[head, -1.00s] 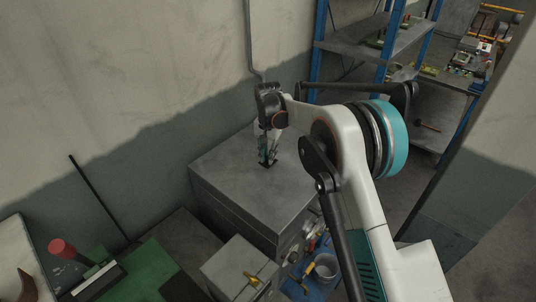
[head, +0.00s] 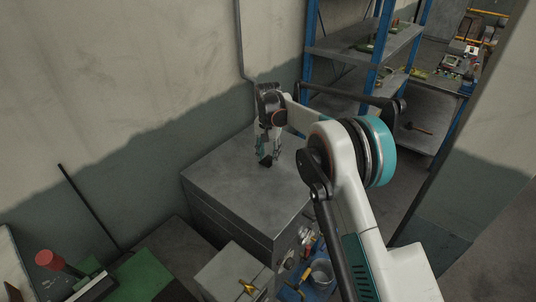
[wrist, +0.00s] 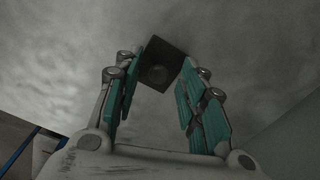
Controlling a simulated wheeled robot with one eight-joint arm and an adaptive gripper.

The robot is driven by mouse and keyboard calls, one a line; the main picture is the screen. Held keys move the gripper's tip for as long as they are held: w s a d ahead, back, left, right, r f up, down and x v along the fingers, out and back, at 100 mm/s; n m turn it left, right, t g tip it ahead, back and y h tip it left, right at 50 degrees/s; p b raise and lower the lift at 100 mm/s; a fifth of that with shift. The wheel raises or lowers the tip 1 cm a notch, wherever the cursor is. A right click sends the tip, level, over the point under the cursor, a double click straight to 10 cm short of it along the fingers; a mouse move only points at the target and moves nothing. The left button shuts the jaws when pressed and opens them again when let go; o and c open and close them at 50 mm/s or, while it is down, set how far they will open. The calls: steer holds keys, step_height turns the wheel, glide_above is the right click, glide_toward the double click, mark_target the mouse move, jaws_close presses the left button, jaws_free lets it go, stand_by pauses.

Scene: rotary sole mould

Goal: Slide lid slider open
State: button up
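A large grey metal box (head: 205,205) with a flat grey lid (head: 225,178) stands against the wall in the head view. A small dark square block (head: 266,161) sits on the lid; I take it to be the slider's handle. In the wrist view the block (wrist: 157,64) shows a round feature on its face. My gripper (head: 268,153) points down at the block from above. In the wrist view my gripper (wrist: 162,68) has its two teal-padded fingers spread apart, with the block between and just beyond the fingertips. I see no clear finger contact.
A smaller grey box (head: 228,272) with a yellow handle (head: 247,287) stands in front. A grey cup (head: 321,272) sits on a blue surface at its right. Blue-framed shelves (head: 365,50) stand behind right. The lid around the block is clear.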

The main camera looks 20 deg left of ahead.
mark_target(268, 156)
step_height(268, 156, up, 12)
stand_by(0.6)
